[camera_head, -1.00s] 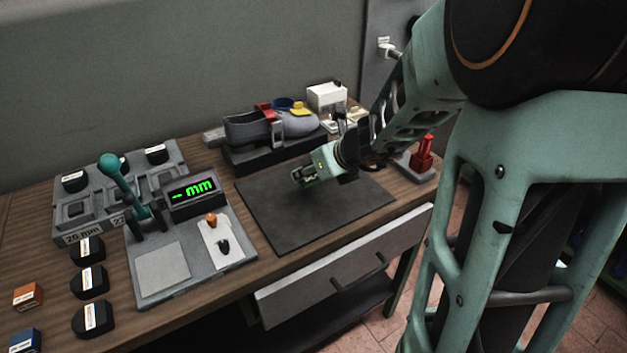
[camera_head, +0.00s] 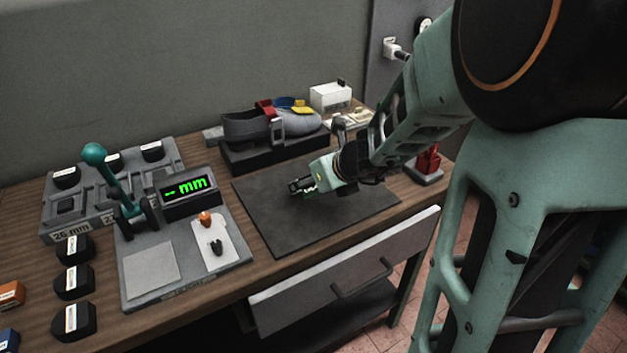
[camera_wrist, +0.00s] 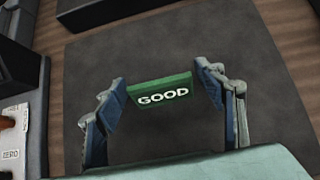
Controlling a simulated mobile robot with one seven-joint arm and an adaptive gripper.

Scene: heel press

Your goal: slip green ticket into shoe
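The green ticket (camera_wrist: 160,92), marked GOOD, shows in the wrist view between my fingertips, its two ends meeting the fingers. My gripper (camera_wrist: 161,88) is closed to the ticket's width and holds it over the dark mat. In the head view my gripper (camera_head: 298,187) is low over the mat, with a small bit of green at its fingers. The grey shoe (camera_head: 300,125) lies on a black stand (camera_head: 240,157) behind the mat, with red, blue and yellow parts around its top. Its opening is not clearly seen.
The dark mat (camera_head: 285,225) is bare around my gripper. To its left stand a press with a teal lever (camera_head: 112,175) and a green "-- mm" display (camera_head: 187,187). A white box (camera_head: 330,96) is behind the shoe; a red object (camera_head: 428,163) stands at the right.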

